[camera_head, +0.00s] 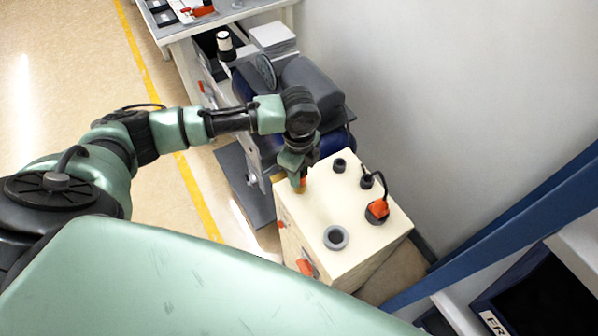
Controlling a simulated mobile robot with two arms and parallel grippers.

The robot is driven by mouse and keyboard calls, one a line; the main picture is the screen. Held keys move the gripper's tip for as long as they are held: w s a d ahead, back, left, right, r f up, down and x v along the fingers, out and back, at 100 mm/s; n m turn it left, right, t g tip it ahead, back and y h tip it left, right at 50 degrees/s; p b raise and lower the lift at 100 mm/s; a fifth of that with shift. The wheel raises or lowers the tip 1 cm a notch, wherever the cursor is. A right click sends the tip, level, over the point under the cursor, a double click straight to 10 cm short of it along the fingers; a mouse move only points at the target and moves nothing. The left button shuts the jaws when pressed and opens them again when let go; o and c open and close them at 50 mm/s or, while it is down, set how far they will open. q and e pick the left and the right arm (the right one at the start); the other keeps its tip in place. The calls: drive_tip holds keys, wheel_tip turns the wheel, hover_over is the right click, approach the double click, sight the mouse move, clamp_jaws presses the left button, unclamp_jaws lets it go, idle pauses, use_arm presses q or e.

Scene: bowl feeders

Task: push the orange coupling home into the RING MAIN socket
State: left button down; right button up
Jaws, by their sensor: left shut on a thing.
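A cream box-shaped unit (310,215) stands below and right of centre, with several dark and grey round fittings on its top. My left gripper (298,177) points down at the unit's far left top edge. It is shut on a small orange piece (299,186), which looks like the coupling; the gripper hides most of it. Whether it sits in a socket or only touches one, I cannot tell. An orange plug-like part (378,209) with a black cable sits on the top at the right. No RING MAIN lettering is readable. My right gripper is not in view.
A grey ring fitting (336,237) is open on the unit's top. An orange part (304,267) sticks out of its front face. A grey and blue machine (312,83) stands behind, close to my arm. A wall bounds the right; blue beams cross lower right.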

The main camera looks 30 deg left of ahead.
use_arm(q)
drive_tip(key=shift+f, duration=0.55)
drive_tip(key=c, duration=0.8)
unclamp_jaws()
drive_tip(key=shift+c, duration=0.2)
wheel_tip(320, 180, up, 7)
drive_tip(key=p, duration=0.8)
drive_tip(key=shift+r, duration=0.15)
wheel_tip(320, 180, up, 4)
drive_tip(key=p, duration=0.5)
